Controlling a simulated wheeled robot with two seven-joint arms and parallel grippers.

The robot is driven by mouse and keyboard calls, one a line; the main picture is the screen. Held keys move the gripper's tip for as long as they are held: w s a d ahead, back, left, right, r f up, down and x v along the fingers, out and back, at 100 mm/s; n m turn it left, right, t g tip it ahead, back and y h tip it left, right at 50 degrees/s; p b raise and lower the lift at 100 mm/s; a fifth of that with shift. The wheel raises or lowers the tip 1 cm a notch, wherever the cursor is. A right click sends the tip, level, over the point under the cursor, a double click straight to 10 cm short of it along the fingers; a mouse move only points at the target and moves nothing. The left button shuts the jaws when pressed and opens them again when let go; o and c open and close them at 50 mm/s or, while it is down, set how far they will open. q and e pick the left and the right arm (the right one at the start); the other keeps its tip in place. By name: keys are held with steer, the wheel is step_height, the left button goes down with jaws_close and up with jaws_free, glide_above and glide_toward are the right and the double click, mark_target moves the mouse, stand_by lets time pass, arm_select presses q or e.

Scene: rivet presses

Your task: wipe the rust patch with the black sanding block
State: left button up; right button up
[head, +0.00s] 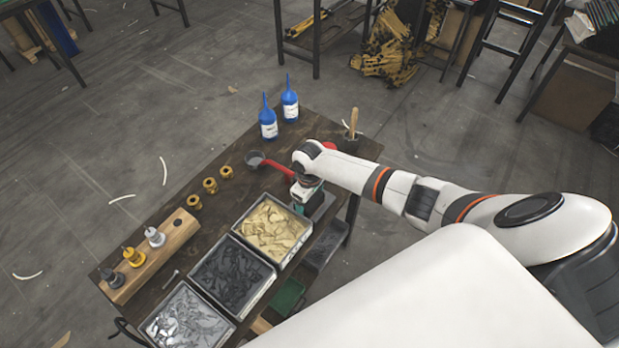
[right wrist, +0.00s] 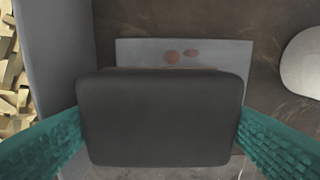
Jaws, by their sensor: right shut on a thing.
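My right gripper (head: 307,190) is over the far right part of the wooden table, beside the bin of tan pieces. In the right wrist view its teal fingers (right wrist: 160,130) are shut on the two sides of the black sanding block (right wrist: 160,118). The arm and gripper hide the block in the head view. My left gripper is not in view.
The tan bin (head: 245,238), dark bin (head: 207,283) and grey bin (head: 160,318) line the near edge. Blue bottles (head: 268,122), a red-handled tool (head: 272,167), brass pieces (head: 210,185) and a wooden block with pegs (head: 150,256) stand beyond. A pale rounded object (right wrist: 303,62) lies right of the plate.

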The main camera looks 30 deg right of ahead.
steer(key=shift+a+r, duration=0.15)
steer(key=shift+a, duration=0.05)
steer(key=shift+w+d+r, duration=0.15)
steer(key=shift+w+d, duration=0.15)
steer(key=shift+d, duration=0.4)
steer(key=shift+w+d+b, duration=0.35)
steer(key=shift+d+b, duration=0.1)
steer(key=shift+d, duration=0.35)
steer(key=shift+w+d, duration=0.15)
steer(key=shift+d, duration=0.35)
steer(key=shift+r, duration=0.15)
step_height(320, 180, up, 6)
steer(key=p, duration=0.6)
